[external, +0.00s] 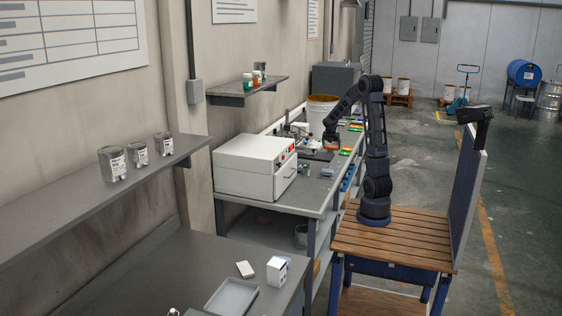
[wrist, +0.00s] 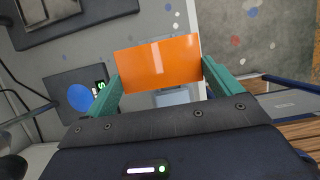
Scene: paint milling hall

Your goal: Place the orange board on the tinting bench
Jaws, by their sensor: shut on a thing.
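The orange board (wrist: 158,64) is a flat glossy orange rectangle in the wrist view. My gripper (wrist: 161,72) is shut on it, with one green finger at its left edge and one at its right edge. In the external view my gripper (external: 332,142) hangs over the tinting bench (external: 318,188), a long grey bench along the wall. A small orange patch shows at its tip. The board is held above the grey, paint-spotted bench top (wrist: 165,25) in the wrist view. How high it hangs I cannot tell.
A white box oven (external: 250,167) fills the near end of the bench. A white bucket (external: 320,112) stands behind my arm. Coloured panels (external: 350,141) lie along the right bench edge. In the wrist view a dark plate with a blue disc (wrist: 80,98) lies at left.

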